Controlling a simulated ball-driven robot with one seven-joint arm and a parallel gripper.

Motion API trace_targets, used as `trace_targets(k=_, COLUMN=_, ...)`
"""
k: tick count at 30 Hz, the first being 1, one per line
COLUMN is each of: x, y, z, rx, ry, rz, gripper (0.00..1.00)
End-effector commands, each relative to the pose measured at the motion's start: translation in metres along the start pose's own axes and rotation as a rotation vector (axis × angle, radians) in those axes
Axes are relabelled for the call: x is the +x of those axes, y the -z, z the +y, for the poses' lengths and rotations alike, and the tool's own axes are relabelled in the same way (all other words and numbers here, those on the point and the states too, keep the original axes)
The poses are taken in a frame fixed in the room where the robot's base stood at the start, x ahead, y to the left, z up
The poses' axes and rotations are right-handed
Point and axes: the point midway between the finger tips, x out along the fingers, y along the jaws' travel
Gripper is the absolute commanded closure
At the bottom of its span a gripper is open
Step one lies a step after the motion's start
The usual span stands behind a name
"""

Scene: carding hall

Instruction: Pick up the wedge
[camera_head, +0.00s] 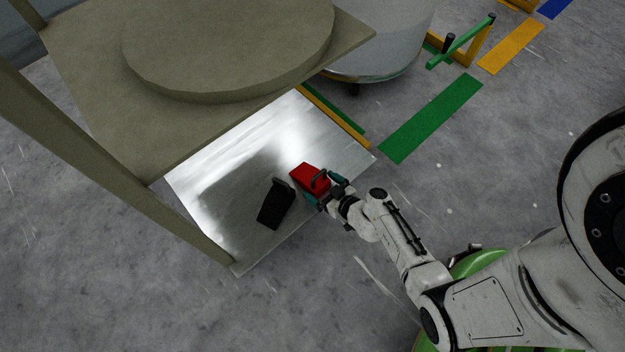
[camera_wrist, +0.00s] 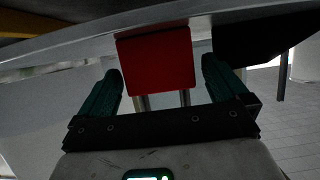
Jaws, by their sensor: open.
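A red wedge-like block (camera_head: 306,175) with a dark handle lies on the shiny metal shelf, near its front edge. In the wrist view its flat red face (camera_wrist: 156,60) is between and just beyond my two teal fingers, with two grey bars below it. My gripper (camera_head: 325,187) is at the block's lower right end. In the wrist view my gripper (camera_wrist: 161,70) is open, with a gap on either side of the red face. A black wedge-like block (camera_head: 274,206) with a handle lies just left of the red one and shows at upper right in the wrist view (camera_wrist: 250,35).
A beige upper shelf (camera_head: 90,110) bearing a large round disc (camera_head: 230,45) overhangs the metal shelf (camera_head: 225,190). A beige post (camera_head: 110,170) stands at left. A metal drum (camera_head: 385,45) stands behind. Floor markings (camera_head: 432,117) lie at right; the front floor is clear.

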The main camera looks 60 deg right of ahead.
Motion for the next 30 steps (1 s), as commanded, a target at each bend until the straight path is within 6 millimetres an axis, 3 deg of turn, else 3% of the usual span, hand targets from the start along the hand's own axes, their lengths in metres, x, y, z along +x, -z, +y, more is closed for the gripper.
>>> trace_targets(k=6, x=0.03, y=-0.001, z=0.0, rx=0.0, ry=0.001, rz=0.001, gripper=0.0)
trace_targets(k=15, x=0.034, y=0.0, z=0.0, rx=0.0, ry=0.0, rz=0.0, gripper=0.0)
trace_targets(k=30, x=0.034, y=0.0, z=0.0, rx=0.0, ry=0.0, rz=0.001, gripper=0.47)
